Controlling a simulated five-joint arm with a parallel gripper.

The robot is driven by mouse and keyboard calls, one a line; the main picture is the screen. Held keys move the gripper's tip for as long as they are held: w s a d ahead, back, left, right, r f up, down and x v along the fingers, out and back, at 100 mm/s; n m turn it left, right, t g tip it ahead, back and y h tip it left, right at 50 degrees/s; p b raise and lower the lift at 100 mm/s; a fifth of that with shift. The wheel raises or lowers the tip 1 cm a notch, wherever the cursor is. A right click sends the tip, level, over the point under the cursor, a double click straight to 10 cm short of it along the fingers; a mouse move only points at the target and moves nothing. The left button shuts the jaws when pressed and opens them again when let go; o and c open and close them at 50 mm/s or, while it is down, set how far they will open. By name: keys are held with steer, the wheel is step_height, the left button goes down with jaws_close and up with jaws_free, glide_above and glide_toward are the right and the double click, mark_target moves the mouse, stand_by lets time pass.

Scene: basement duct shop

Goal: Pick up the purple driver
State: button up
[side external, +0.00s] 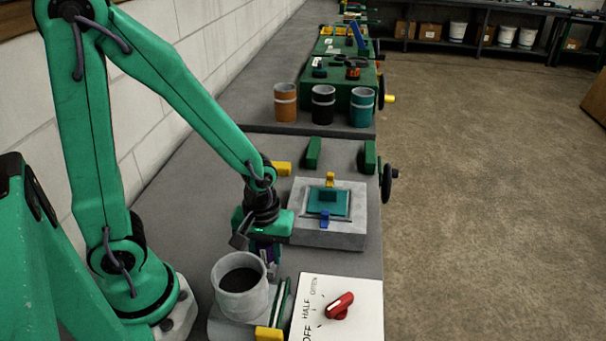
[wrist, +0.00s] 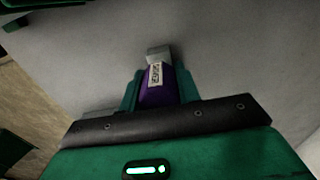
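The purple driver (wrist: 158,95) has a pale label with dark lettering and a grey end piece. In the wrist view it lies between the two green fingers of my gripper (wrist: 158,88), which press close along both its sides. In the side external view my gripper (side external: 264,248) points down, just behind the grey cup, with a bit of the purple driver (side external: 266,246) showing under it. The driver's lower end is partly hidden there, so I cannot tell whether it touches the bench.
A grey cup (side external: 241,290) with a dark inside stands close in front. A white panel with a red knob (side external: 340,306) is at the front right. A grey block with a teal top (side external: 328,203) is to the right. Orange, black and teal canisters (side external: 323,105) stand farther back.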

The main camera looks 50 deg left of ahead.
steer(key=shift+c, duration=0.6)
steer(key=shift+r, duration=0.15)
steer(key=shift+r, duration=4.9)
